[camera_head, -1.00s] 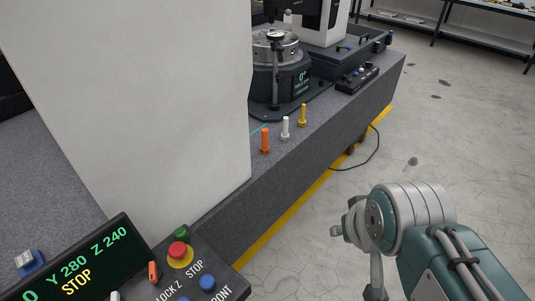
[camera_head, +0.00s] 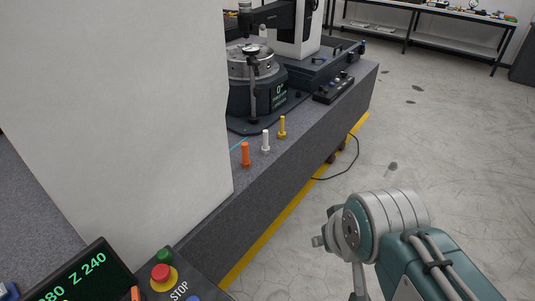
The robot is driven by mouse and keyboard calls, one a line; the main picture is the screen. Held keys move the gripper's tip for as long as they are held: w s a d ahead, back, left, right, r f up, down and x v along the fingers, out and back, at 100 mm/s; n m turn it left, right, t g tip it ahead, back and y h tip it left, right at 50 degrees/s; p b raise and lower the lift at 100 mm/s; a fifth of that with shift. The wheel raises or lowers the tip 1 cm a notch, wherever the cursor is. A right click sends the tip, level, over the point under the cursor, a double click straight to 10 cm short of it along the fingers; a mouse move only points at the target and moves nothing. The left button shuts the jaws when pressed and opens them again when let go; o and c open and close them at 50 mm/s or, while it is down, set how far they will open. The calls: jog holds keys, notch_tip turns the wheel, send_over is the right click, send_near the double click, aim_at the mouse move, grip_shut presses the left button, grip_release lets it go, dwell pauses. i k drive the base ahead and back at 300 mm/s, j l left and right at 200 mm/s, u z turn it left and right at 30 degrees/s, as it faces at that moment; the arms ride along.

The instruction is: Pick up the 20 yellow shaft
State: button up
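The yellow shaft (camera_head: 282,127) stands upright on the grey granite bed (camera_head: 300,150), close to its front edge. It is the farthest of three small upright shafts in a row. A white shaft (camera_head: 265,141) stands to its left and an orange shaft (camera_head: 245,154) stands further left and nearer. No number can be read on the yellow shaft. My arm shows at the lower right, over the floor and apart from the bed. My gripper's fingers are not visible.
A large white column (camera_head: 120,100) blocks the left side. A round dark instrument (camera_head: 256,93) stands behind the shafts. A control panel (camera_head: 170,283) with a red button lies at the lower left. A cable (camera_head: 350,165) lies on the floor right of the bed; the floor beyond is open.

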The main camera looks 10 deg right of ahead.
aim_at(282, 135)
jog(key=i+l+u, duration=0.25)
jog(key=i+l, duration=0.8)
jog(key=l, duration=0.15)
jog(key=i+l, duration=0.4)
jog(key=i, duration=0.15)
jog(key=i+l+u, duration=0.1)
jog(key=i+l, duration=0.3)
jog(key=i, duration=0.1)
